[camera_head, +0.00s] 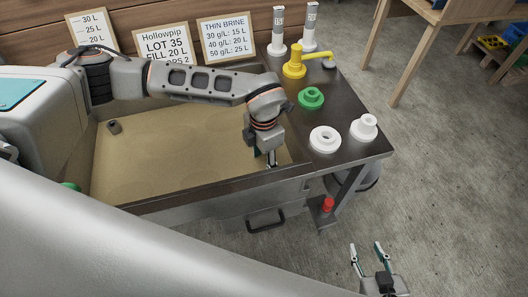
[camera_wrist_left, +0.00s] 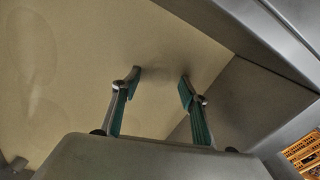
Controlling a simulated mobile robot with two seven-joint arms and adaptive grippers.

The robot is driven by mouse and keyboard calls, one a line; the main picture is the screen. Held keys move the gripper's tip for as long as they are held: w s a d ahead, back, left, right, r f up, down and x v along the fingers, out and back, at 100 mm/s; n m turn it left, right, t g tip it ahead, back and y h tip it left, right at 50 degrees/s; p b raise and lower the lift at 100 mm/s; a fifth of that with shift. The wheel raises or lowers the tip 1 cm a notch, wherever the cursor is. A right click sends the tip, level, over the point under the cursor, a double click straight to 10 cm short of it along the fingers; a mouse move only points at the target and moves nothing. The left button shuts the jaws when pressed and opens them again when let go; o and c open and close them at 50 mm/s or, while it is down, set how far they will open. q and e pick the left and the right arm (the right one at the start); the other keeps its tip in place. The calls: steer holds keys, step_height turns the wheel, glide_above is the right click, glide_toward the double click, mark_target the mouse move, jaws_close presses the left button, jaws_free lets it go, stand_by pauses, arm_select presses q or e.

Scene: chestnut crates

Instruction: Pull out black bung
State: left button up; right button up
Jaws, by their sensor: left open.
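The black bung (camera_head: 114,126) is a small dark cylinder standing up at the left back part of the tan-bottomed basin (camera_head: 225,187). A dark shape at the lower left edge of the left wrist view may be the bung, but I cannot tell. My left gripper (camera_head: 271,160) points down at the basin's right end, well to the right of the bung. In the left wrist view its fingers (camera_wrist_left: 160,78) are apart with nothing between them. My right gripper (camera_head: 366,248) is low at the right, over the floor, with its fingers spread and empty.
Right of the basin, a dark counter holds a green ring (camera_head: 311,98), a white ring (camera_head: 325,139), a white stepped piece (camera_head: 364,128) and a yellow fitting (camera_head: 294,62). Sign boards (camera_head: 164,45) stand behind the basin. A red piece (camera_head: 327,205) sits below the counter.

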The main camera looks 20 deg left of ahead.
mark_target(264, 164)
arm_select(q)
steer(key=shift+f, duration=1.65)
jaws_close()
steer(key=shift+r+p, duration=0.35)
steer(key=shift+r, duration=0.25)
